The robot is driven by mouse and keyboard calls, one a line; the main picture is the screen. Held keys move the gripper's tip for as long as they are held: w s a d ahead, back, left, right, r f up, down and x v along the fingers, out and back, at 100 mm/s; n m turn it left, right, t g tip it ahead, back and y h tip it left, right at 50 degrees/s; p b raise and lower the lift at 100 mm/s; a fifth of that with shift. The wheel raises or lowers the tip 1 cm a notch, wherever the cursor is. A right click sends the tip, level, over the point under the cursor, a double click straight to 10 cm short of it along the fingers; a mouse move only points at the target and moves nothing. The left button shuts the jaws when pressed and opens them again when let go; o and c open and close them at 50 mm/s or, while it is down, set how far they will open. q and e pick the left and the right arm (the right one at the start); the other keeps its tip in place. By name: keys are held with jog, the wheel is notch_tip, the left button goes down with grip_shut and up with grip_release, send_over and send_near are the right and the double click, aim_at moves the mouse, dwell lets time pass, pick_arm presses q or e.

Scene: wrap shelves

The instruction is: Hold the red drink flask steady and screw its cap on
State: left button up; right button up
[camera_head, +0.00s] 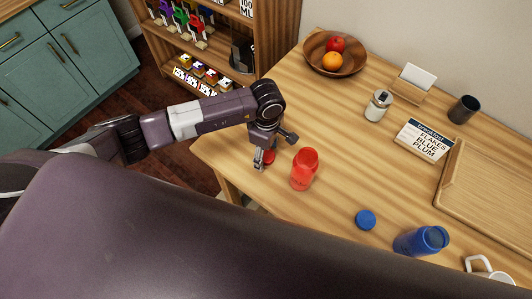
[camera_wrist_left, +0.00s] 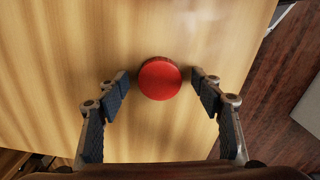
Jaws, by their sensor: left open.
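The red drink flask (camera_head: 303,172) stands upright on the wooden table in the head view, near the front left edge. The red cap (camera_wrist_left: 160,79) lies apart from it on the table, round and flat in the left wrist view. In the head view the cap (camera_head: 270,157) is partly hidden by my left gripper (camera_head: 266,161), just left of the flask. My left gripper is open and points down over the cap. Its two fingers stand on either side of the cap with a gap at each side. My right gripper is not in view.
A blue cap (camera_head: 365,219) and a blue flask (camera_head: 420,241) are to the right of the red flask. The table's edge is close to the cap.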

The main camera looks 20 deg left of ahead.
aim_at(266, 155)
pick_arm(q)
jog(key=shift+c, duration=0.3)
jog(key=c, duration=0.7)
jog(key=shift+c, duration=0.2)
notch_tip(266, 155, up, 20)
jog(key=b, duration=0.4)
